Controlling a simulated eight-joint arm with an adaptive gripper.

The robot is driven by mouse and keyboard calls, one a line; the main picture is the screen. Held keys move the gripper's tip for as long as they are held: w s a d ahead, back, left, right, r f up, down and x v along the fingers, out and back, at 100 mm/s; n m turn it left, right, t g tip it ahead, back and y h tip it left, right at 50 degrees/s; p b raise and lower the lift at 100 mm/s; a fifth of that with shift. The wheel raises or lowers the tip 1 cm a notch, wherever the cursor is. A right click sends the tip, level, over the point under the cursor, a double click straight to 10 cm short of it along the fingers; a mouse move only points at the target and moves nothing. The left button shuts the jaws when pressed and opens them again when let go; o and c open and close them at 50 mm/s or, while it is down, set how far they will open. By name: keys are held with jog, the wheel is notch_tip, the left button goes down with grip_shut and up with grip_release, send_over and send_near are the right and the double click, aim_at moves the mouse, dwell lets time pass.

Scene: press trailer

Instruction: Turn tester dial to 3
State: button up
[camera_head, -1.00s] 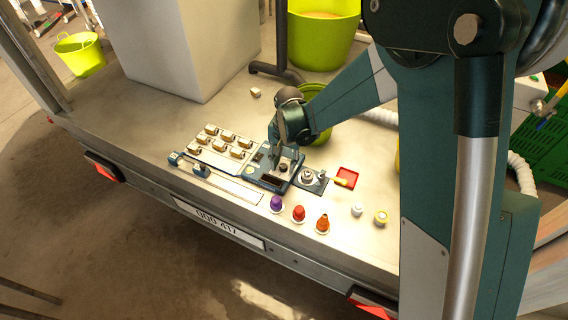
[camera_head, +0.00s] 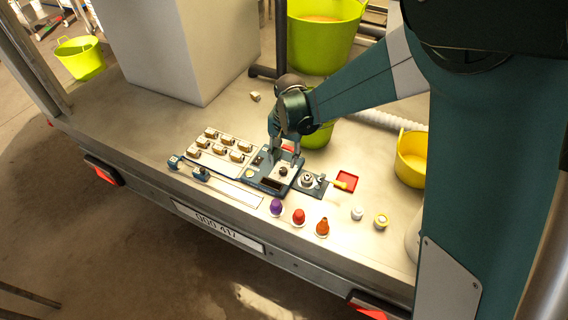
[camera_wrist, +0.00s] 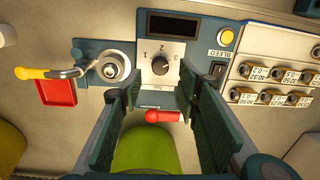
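The tester (camera_head: 277,172) is a blue unit with a pale face plate on the trailer bed. Its black dial (camera_wrist: 160,65) shows in the wrist view, with the marks 1, 2 and 3 around it and a dark display window (camera_wrist: 172,24) beyond it. The dial's pointer direction is too small to tell surely. My gripper (camera_wrist: 160,88) is open, its two fingers apart on either side of the dial's plate, with nothing between them. In the head view my gripper (camera_head: 285,152) points down over the tester's far edge. A red handle (camera_wrist: 164,116) lies on the near side of the dial in the wrist view.
Coloured knobs (camera_head: 299,217) stand in front.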

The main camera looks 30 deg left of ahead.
aim_at(286, 169)
notch_tip(286, 169, up, 7)
jog(key=shift+d+f, duration=0.15)
jog(key=shift+d, duration=0.05)
dwell(0.6)
jog(key=d+r+t, duration=0.1)
jog(key=d+r, duration=0.4)
jog(key=d, duration=0.4)
jog(key=d+r+t+y, duration=0.1)
jog(key=d+r, duration=0.4)
jog(key=d, duration=0.5)
jog(key=d+r+t, duration=0.1)
jog(key=d+r, duration=0.4)
jog(key=d, duration=0.4)
jog(key=s+d+r+t, duration=0.1)
jog(key=s+d+t, duration=0.1)
jog(key=s+d, duration=0.6)
jog(key=s+d+t+h, duration=0.1)
jog(key=s+d, duration=0.7)
jog(key=d, duration=0.8)
jog(key=shift+d+r+m+t+h, duration=0.2)
jog(key=shift+r+m+t+h, duration=0.15)
jog(key=shift+t, duration=0.25)
